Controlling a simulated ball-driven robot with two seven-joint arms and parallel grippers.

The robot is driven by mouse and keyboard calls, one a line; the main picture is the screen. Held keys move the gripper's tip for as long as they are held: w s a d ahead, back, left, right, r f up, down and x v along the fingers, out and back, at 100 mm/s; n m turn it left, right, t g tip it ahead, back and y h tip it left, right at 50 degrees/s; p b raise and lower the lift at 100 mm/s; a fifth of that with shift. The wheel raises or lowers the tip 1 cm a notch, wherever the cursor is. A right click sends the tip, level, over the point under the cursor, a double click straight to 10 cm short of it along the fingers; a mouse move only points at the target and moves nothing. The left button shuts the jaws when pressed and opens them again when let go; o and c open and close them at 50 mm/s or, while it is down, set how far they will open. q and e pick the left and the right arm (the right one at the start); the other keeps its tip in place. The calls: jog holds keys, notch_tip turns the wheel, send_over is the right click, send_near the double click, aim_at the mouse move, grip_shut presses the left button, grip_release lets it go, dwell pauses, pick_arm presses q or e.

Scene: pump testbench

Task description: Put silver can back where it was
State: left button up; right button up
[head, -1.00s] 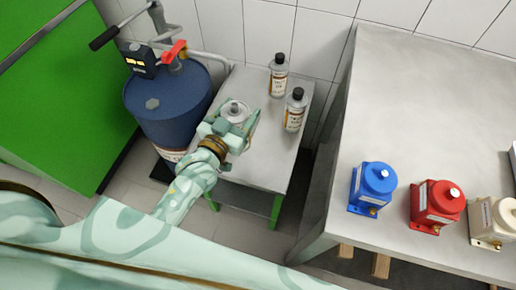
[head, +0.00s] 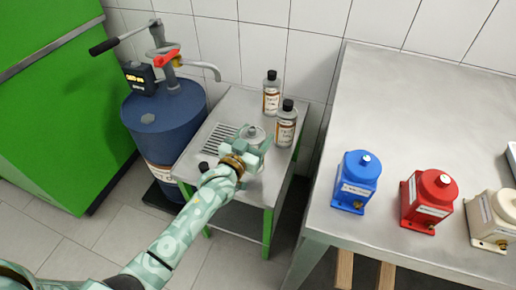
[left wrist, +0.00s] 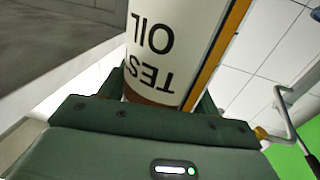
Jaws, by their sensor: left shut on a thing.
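The silver can (head: 254,132) is between the fingers of my left gripper (head: 252,148), which is shut on it. In the head view it shows over the right half of the small metal table (head: 264,192), near the two bottles. I cannot tell whether its base touches the tabletop. In the left wrist view the can (left wrist: 165,40) fills the space between the fingers, with a white label reading TEST OIL upside down; its ends are out of view or hidden. My right gripper is not in view.
Two black-capped bottles (head: 271,95) (head: 286,125) stand behind and right of the can. A slotted grate (head: 218,139) is left of it. A blue drum (head: 165,118) with a hand pump stands left. A black cap (head: 203,167) shows beside my arm. Blue, red and cream pumps stand on the right bench (head: 420,90).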

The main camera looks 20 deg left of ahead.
pick_arm(q)
jog(key=shift+w+a+f, duration=0.1)
jog(key=shift+w+f, duration=0.55)
jog(key=shift+w+f+b, duration=0.2)
jog(key=shift+f+b, duration=0.05)
jog(key=shift+b, duration=0.2)
jog(key=f+b, duration=0.1)
jog(key=f, duration=0.2)
jog(key=shift+w+f+b, duration=0.1)
jog(key=shift+w+b, duration=0.1)
jog(key=shift+b, duration=0.2)
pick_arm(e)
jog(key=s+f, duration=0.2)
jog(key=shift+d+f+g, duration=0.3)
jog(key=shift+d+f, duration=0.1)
pick_arm(q)
jog(key=shift+f, duration=0.15)
jog(key=o, duration=1.4)
jog(key=shift+o, duration=0.2)
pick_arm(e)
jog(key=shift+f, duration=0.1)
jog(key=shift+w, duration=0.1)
